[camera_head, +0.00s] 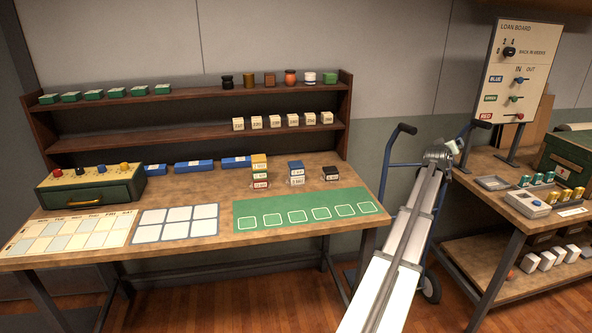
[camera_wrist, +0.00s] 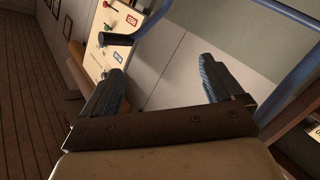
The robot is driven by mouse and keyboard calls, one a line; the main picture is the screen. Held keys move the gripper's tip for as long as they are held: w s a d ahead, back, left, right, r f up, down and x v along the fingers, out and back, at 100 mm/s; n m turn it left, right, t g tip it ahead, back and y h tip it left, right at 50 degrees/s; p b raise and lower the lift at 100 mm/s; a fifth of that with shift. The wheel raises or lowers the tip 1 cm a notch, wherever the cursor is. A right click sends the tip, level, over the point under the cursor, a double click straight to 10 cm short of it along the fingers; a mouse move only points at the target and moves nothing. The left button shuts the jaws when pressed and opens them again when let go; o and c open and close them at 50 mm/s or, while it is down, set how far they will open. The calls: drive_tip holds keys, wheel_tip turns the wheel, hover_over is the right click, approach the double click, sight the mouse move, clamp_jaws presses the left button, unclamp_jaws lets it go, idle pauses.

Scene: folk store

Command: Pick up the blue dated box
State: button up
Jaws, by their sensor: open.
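A small box with a blue top (camera_head: 296,166) and a pale lettered front sits on a stack on the workbench. It may be the blue dated box; its lettering is too small to read. Several longer blue boxes (camera_head: 194,165) lie along the back of the bench. My gripper (camera_head: 438,155) is well to the right of the stacks, in front of the hand truck and off the bench. In the wrist view my gripper (camera_wrist: 163,85) has its two fingers wide apart with nothing between them. No blue box is seen in the wrist view.
A yellow-topped stack (camera_head: 259,162) and a dark-topped box (camera_head: 330,172) flank the blue-topped box. A green mat (camera_head: 300,210) lies in front. The shelf (camera_head: 200,134) rises behind. A blue hand truck (camera_head: 387,165) and the loan board (camera_head: 515,75) stand right.

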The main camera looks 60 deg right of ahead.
drive_tip(key=w+d+r+m+t, duration=0.1)
drive_tip(key=w+r+m, duration=0.2)
drive_tip(key=r, duration=0.6)
drive_tip(key=w+r+m+t, duration=0.2)
drive_tip(key=r, duration=0.7)
drive_tip(key=w+a+r+m+t+y, duration=0.1)
drive_tip(key=w+r+t, duration=0.1)
drive_tip(key=w+r, duration=0.45)
drive_tip(key=n+y, duration=0.8)
drive_tip(key=y, duration=0.4)
hover_over(296, 164)
drive_tip(key=s+a, duration=0.4)
wheel_tip(296, 164, down, 27)
drive_tip(key=shift+g, duration=0.5)
drive_tip(key=x, duration=0.8)
drive_tip(key=shift+w+f, duration=0.1)
drive_tip(key=shift+w, duration=0.1)
drive_tip(key=shift+d+x, duration=0.2)
drive_tip(key=shift+x, duration=1.2)
drive_tip(key=shift+d+x, duration=0.15)
drive_tip(key=shift+x, duration=1.2)
drive_tip(key=c, duration=1.1)
